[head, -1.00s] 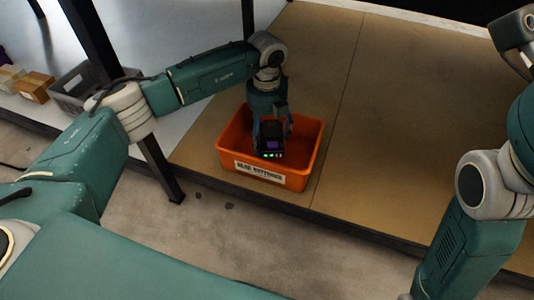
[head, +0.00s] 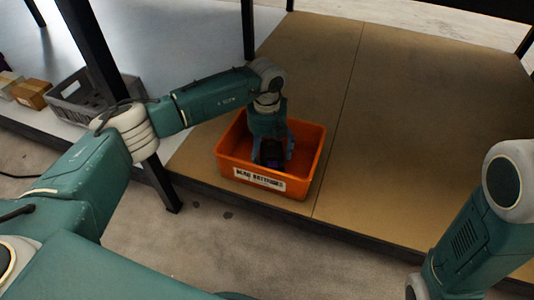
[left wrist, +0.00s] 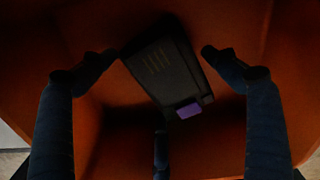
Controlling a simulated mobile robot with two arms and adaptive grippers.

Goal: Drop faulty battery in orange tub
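The orange tub (head: 306,172) stands on the brown bench board, with a white label reading "DEAD BATTERIES" on its front wall. My left gripper (head: 273,160) reaches down inside the tub with its fingers spread. The dark battery (head: 270,158) is low in the tub between the fingers, partly hidden by them. In the left wrist view the battery (left wrist: 160,62) lies tilted against the orange inside, its purple part showing. The left gripper's fingertips (left wrist: 160,53) are wide apart on either side of it, seemingly not gripping it. My right gripper is out of view.
A grey crate (head: 75,105) and a cardboard box (head: 31,93) sit at the left on a pale surface. A black post (head: 95,50) rises between there and the tub. The brown board (head: 410,120) right of the tub is clear.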

